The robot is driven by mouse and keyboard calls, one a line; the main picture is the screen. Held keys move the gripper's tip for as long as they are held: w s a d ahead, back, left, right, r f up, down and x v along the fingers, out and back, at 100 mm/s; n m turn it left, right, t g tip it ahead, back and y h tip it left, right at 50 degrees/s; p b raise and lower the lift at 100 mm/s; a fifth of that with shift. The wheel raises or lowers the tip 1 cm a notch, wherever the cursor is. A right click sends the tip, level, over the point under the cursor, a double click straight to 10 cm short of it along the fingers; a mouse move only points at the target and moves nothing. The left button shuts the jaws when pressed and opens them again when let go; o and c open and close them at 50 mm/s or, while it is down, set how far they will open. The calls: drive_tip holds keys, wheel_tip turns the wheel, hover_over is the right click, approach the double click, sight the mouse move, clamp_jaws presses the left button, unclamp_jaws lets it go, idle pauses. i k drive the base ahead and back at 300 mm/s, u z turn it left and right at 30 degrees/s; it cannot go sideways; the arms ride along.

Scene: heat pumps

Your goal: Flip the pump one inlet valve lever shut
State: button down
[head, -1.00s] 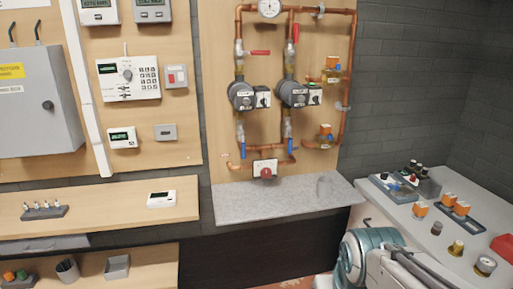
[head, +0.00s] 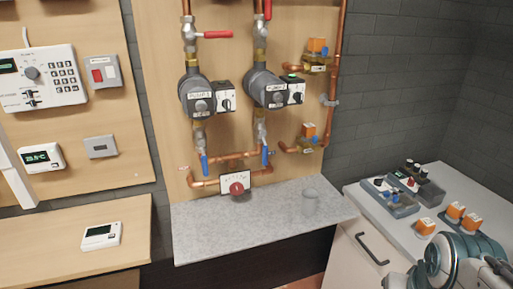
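Two dark grey pumps hang side by side on copper pipes, the left pump (head: 196,97) and the right pump (head: 264,90). Their labels are too small to read surely. Below them, a left blue lever (head: 204,166) and a right blue lever (head: 265,157) both point down along their pipes. Above, the left red lever (head: 217,34) is horizontal, across its pipe. The right red lever (head: 267,9) stands upright along its pipe, partly cut off by the top edge. Which levers are inlet ones is not marked legibly. My gripper is out of view; only part of my arm shows at lower right.
A red round knob (head: 236,188) sits on a white plate above the ledge. A white counter (head: 355,225) with small parts stands at right.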

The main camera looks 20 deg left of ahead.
sight(201, 142)
drive_tip(key=u, duration=0.25)
drive_tip(key=i, duration=0.85)
drive_tip(key=u, duration=0.5)
